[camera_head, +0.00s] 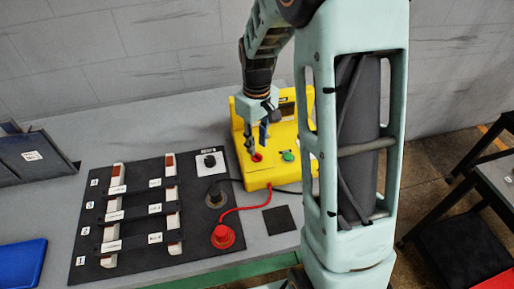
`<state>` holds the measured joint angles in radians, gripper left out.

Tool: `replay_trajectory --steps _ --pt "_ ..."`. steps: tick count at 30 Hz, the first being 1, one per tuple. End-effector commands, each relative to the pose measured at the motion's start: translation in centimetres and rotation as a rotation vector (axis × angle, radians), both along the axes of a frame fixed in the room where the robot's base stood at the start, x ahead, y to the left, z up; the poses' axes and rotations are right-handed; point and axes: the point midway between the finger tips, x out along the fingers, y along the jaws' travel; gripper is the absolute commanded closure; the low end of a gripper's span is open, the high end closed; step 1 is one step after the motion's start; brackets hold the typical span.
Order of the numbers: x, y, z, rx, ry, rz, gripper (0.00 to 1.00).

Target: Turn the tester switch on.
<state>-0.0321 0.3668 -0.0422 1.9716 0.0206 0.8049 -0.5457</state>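The tester appears to be the yellow box (262,173) on the grey table, with a red round control (257,157) and a green round control (288,156) on its top. My gripper (257,148) points down over the yellow box, its fingertips right at the red control. I cannot tell whether they touch it or how far apart they are. A white plate with a black knob (210,161) is on the black board to the left. My arm hides the right side of the yellow box.
The black board (137,222) carries several white labelled strips. A red lead (242,209) runs from the yellow box to a red plug (223,236). A small black square (278,219) lies in front. Dark bins (33,157) and a blue tray (22,263) are at left.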

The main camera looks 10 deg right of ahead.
Motion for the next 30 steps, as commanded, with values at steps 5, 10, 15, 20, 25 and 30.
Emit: replay_trajectory --steps 5,10,15,20,25,30 --pt "0.0 0.0 -2.4 0.0 0.002 0.0 0.75" --pt "0.0 0.0 -3.3 -0.001 -0.001 0.0 0.75" --pt "0.0 0.0 -3.4 0.0 -0.001 -0.001 0.75" --pt "0.0 0.0 -3.3 0.0 -0.001 -0.001 0.83" --pt "0.0 0.0 -3.3 0.0 -0.001 -0.001 1.0" --pt "0.0 0.0 -3.3 0.0 -0.002 -0.001 1.0"
